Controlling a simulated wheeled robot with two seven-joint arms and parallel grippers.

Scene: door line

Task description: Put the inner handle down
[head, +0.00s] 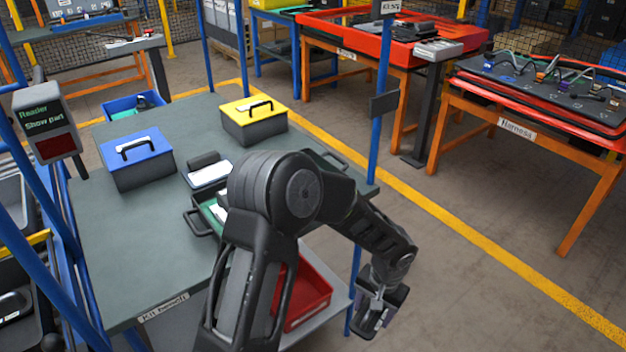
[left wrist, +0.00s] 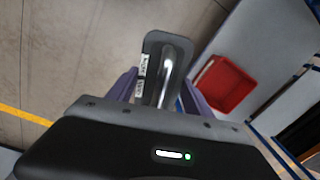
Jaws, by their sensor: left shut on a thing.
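The inner handle is a dark grey plate with a bright metal lever and a white label. In the left wrist view the inner handle (left wrist: 180,48) sits between the purple fingers of my left gripper (left wrist: 157,92), which is shut on it. In the head view the left gripper (head: 375,299) hangs beyond the right edge of the table, pointing down, with the inner handle (head: 368,322) at its tips above the floor. The label is too small to read. My right gripper is in neither view.
The grey-green kit table (head: 110,245) bears a blue box (head: 137,160), a yellow-lidded box (head: 254,122) and a green tray (head: 211,214) partly hidden by my arm. A red bin (head: 308,297) stands on a lower grey shelf. A blue post (head: 381,110) rises at the table's right edge.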

